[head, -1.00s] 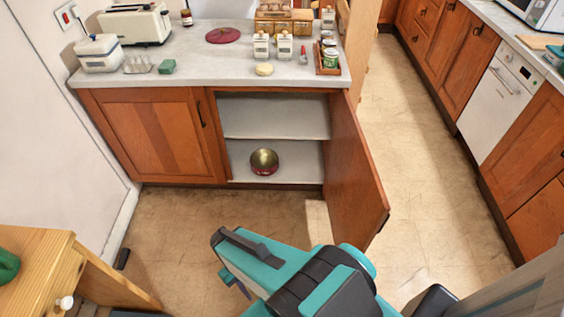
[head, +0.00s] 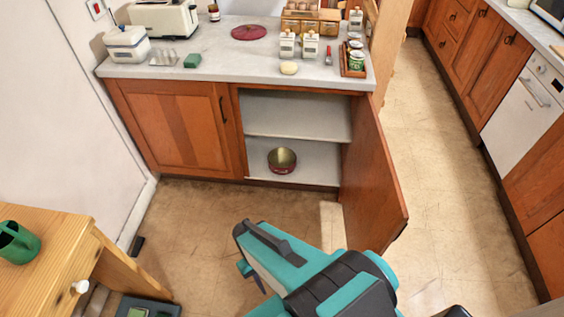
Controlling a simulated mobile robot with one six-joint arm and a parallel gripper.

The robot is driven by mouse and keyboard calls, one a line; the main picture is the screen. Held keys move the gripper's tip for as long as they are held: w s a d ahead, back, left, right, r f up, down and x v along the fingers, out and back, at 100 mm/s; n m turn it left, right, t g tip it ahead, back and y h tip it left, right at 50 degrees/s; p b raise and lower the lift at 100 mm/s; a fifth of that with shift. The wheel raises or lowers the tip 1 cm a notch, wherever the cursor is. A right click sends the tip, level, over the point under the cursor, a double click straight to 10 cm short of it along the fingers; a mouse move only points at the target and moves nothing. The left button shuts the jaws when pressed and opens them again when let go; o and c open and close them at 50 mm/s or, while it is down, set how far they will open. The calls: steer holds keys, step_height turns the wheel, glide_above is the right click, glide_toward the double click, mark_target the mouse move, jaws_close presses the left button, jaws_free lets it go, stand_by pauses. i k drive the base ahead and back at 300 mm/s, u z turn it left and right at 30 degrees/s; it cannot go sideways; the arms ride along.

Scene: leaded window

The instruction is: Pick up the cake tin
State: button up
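The cake tin (head: 282,160) is round, with a dark red side and a gold-coloured inside. It sits on the bottom board of the open cupboard (head: 297,118), under the counter. The cupboard's door (head: 372,180) is swung out to the right. My gripper (head: 247,270) is at the end of my teal and black arm at the bottom centre, low in front of the cupboard and well apart from the tin. Its fingertips are not clear, so I cannot tell if it is open or shut.
The marble counter (head: 225,65) holds a toaster (head: 165,18), a white box (head: 127,43), a dark red disc (head: 250,33) and several jars. A wooden table (head: 45,255) with a green watering can (head: 17,243) stands lower left. Floor (head: 200,225) before the cupboard is clear.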

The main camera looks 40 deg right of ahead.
mark_target(281, 160)
steer(key=u, duration=0.05)
steer(key=i, duration=1)
steer(key=z, duration=0.05)
